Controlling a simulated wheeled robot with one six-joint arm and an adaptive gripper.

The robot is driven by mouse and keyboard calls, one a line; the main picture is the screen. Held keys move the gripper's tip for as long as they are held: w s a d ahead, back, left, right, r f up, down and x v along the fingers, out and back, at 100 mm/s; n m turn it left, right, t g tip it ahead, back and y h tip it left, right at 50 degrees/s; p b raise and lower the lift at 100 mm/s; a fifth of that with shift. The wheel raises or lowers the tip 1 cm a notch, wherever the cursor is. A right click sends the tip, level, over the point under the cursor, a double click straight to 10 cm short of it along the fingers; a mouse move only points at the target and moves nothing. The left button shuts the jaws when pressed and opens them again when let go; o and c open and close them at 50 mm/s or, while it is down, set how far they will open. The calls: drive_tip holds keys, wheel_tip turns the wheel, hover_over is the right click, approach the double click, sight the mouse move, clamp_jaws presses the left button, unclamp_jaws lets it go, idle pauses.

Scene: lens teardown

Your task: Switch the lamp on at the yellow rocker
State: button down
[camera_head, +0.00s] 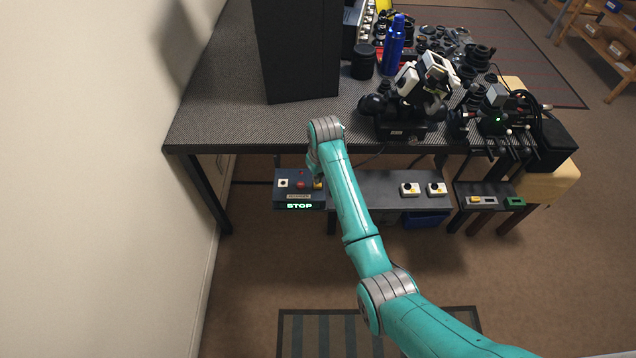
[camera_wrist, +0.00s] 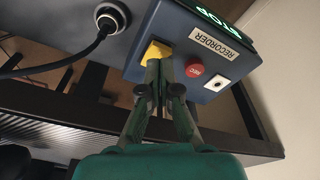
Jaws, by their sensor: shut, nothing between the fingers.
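A yellow rocker (camera_wrist: 157,51) sits on a dark blue box (camera_wrist: 190,25) labelled RECORDER. It shows small in the head view (camera_head: 318,185), partly behind my arm. My gripper (camera_wrist: 165,66) is shut and empty, its fingertips right at the rocker's near edge in the wrist view. I cannot tell whether they touch it. The rocker's on or off position is unclear. I cannot make out which thing is the lamp. The box's display reads STOP in lit green letters (camera_head: 299,206).
A red button (camera_wrist: 194,69) and a white-plated button (camera_wrist: 216,84) sit beside the rocker. A black plug with a cable (camera_wrist: 105,24) is on its other side. The tabletop (camera_head: 230,120) overhangs the box. Another panel with a yellow part (camera_head: 475,200) is at right.

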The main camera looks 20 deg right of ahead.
sight(318, 186)
drive_tip(key=shift+f, duration=1.15)
idle(0.8)
drive_tip(key=shift+r, duration=3.55)
drive_tip(key=shift+s, duration=0.1)
